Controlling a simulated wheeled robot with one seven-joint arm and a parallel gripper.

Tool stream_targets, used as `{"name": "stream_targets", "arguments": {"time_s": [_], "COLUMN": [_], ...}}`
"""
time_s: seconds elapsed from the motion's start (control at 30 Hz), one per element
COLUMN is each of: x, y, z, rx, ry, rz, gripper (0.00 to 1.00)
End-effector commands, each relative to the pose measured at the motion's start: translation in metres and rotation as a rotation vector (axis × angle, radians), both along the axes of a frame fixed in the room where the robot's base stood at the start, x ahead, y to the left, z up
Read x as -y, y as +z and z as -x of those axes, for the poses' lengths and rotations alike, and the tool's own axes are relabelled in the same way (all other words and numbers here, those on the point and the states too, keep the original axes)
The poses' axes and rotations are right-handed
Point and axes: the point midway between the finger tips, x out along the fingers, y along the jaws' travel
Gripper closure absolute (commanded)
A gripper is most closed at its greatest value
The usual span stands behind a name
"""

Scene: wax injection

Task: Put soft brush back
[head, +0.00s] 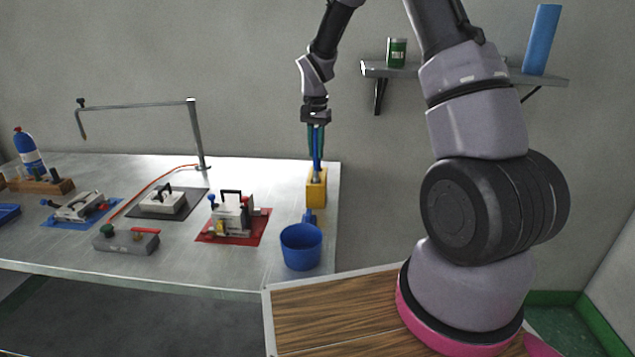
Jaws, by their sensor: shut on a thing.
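My gripper (316,152) points straight down at the right end of the metal table. It is shut on a thin blue-handled brush (317,163), which stands upright between the green fingers. The brush is directly above a yellow block-like holder (316,195), and its lower end meets the holder's top in the picture. I cannot tell how far it is inside. The bristles are not clearly visible.
A blue mug (301,249) stands just in front of the yellow holder, near the table's (185,262) front edge. A clamp on a red mat (262,224) is to the left. A metal stand (197,135) rises further back. A shelf (465,75) hangs on the wall.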

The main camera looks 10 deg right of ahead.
Motion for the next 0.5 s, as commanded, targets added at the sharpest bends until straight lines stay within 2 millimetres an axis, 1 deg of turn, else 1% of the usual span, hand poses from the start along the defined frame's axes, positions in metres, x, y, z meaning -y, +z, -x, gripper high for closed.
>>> {"name": "stream_targets", "arguments": {"time_s": [0.03,0.1,0.33,0.5], "x": [0.001,0.001,0.001,0.001], "y": [-0.01,-0.02,-0.039,-0.063], "z": [0.001,0.0,0.0,0.0], "rx": [-0.004,-0.002,-0.001,-0.001], "ry": [-0.001,-0.001,-0.001,0.0], "rz": [0.0,0.0,0.0,0.0], "gripper": [1.0,1.0,1.0,1.0]}}
